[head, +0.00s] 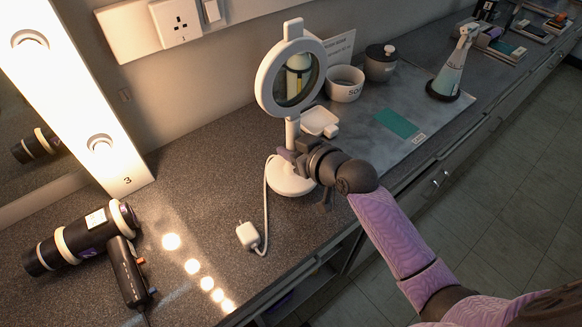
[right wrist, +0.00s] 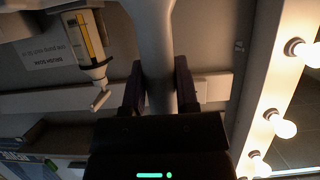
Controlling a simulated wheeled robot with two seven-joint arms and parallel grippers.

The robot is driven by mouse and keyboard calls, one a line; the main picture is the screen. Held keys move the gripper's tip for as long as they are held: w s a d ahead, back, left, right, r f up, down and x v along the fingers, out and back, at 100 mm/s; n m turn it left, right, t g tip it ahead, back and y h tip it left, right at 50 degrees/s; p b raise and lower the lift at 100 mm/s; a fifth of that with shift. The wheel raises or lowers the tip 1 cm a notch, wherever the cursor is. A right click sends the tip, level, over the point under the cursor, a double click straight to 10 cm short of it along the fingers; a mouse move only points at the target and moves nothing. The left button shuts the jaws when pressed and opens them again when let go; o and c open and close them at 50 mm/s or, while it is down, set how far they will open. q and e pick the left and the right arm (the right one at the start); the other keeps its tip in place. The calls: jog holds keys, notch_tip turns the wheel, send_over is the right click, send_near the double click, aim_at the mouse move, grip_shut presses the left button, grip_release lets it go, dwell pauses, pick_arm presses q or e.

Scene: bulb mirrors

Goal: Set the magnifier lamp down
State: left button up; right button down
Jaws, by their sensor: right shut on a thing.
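The white magnifier lamp (head: 262,92) stands upright in the head view, with a round lens ring, a thin stem and a round base (head: 291,183). My right gripper (head: 290,154) is shut on its stem, low down just above the base. In the right wrist view the pale stem (right wrist: 158,88) runs between the two dark fingers. The base is at the counter (head: 205,160); I cannot tell whether it touches the surface. The lamp's cord runs to a white plug (head: 248,236) at the front. My left gripper is not in view.
A dark cylinder (head: 85,238) and a black handheld device (head: 128,272) lie at the left. Behind the lamp are a white dish (head: 320,122), a white bowl (head: 345,86) and a dark jar (head: 381,64). A bulb mirror (head: 75,95) stands at left. A spray bottle (head: 452,70) stands farther right.

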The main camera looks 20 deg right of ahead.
notch_tip(320, 180, down, 4)
jog(key=shift+r+b, duration=0.1)
jog(key=shift+b, duration=0.8)
jog(key=shift+r, duration=0.1)
jog(key=shift+c, duration=1.8)
grip_release()
jog(key=shift+f, duration=0.2)
jog(key=shift+r, duration=0.25)
jog(key=p+v, duration=0.4)
jog(key=v, duration=0.8)
